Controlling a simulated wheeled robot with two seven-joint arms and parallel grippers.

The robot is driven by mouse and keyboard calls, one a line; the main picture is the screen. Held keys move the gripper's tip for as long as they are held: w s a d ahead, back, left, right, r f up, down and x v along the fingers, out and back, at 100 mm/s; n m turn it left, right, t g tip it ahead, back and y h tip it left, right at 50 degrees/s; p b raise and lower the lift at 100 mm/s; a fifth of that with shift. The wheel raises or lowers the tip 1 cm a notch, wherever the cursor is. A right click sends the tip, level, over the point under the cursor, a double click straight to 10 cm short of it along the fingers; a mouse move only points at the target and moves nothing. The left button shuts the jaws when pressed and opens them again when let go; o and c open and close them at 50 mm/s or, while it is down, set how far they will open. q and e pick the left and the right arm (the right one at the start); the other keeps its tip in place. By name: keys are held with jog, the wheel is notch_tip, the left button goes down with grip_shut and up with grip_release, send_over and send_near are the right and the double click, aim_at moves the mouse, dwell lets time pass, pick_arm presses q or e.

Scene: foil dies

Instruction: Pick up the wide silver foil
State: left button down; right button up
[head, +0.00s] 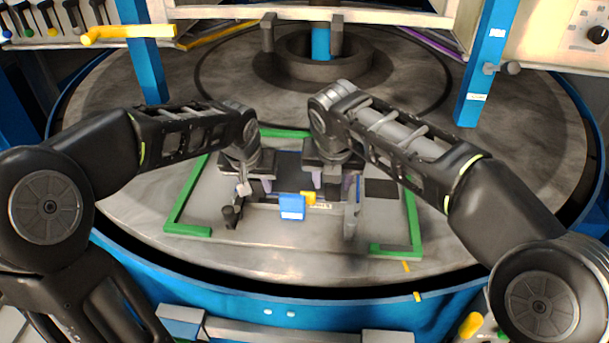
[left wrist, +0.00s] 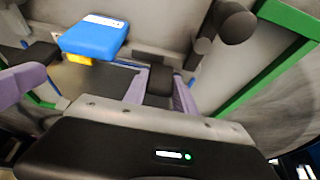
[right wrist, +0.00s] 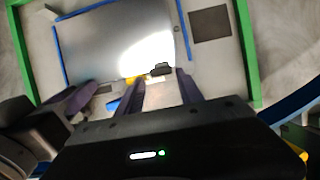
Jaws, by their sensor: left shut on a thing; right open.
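The wide silver foil (right wrist: 110,45) is a shiny flat sheet with blue strips along its sides, in the right wrist view. In the head view my arms hide most of it. My left gripper (head: 256,188) is low over the plate at the foil's near edge. In the left wrist view its purple fingers (left wrist: 162,75) are shut on a small black block (left wrist: 159,84); I cannot tell how this block joins the foil. My right gripper (head: 336,186) is open. In the right wrist view its fingers (right wrist: 162,76) stand on either side of a small black knob (right wrist: 160,69) at the foil's edge.
A blue block (head: 292,206) with a yellow piece (head: 308,198) stands between the grippers. A green frame (head: 188,190) surrounds the work area on the round grey table (head: 500,150). Dark posts (head: 351,218) stand near the front. A dark square (head: 382,189) lies at the right.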

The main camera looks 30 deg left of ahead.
aim_at(333, 185)
jog(key=shift+x, duration=2.55)
jog(key=shift+w+d, duration=0.1)
grip_shut()
